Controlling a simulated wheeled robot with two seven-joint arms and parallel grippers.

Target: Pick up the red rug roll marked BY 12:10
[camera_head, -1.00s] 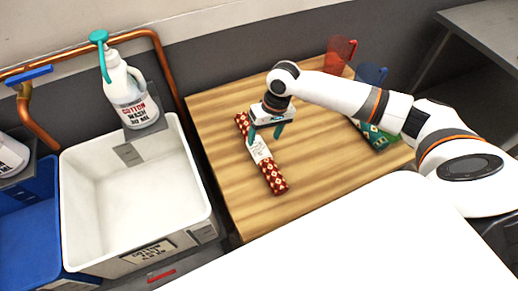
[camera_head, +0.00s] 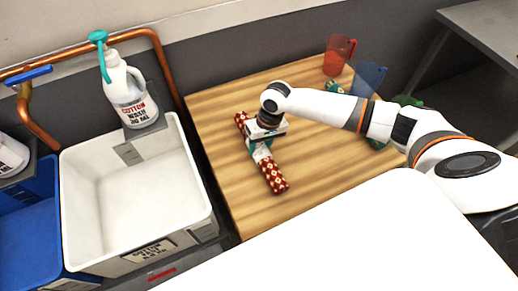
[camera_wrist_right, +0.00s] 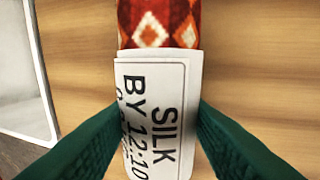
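The red rug roll (camera_head: 273,177) has a white diamond pattern and lies on the wooden table top. Its white label (camera_wrist_right: 155,115) reads SILK and BY 12:10 in the right wrist view. My right gripper (camera_head: 262,146) is down at the label, partly covering it in the head view. In the right wrist view its green fingers (camera_wrist_right: 158,110) press against both sides of the roll, with no gap visible. The roll rests on the wood, with no lift visible. My left gripper is not in view.
A white basin (camera_head: 135,190) with a bottle (camera_head: 130,92) behind it stands left of the table (camera_head: 325,165). A red jug (camera_head: 339,55) and a blue jug (camera_head: 367,78) stand at the back. Green patterned items (camera_head: 335,87) lie partly behind my arm.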

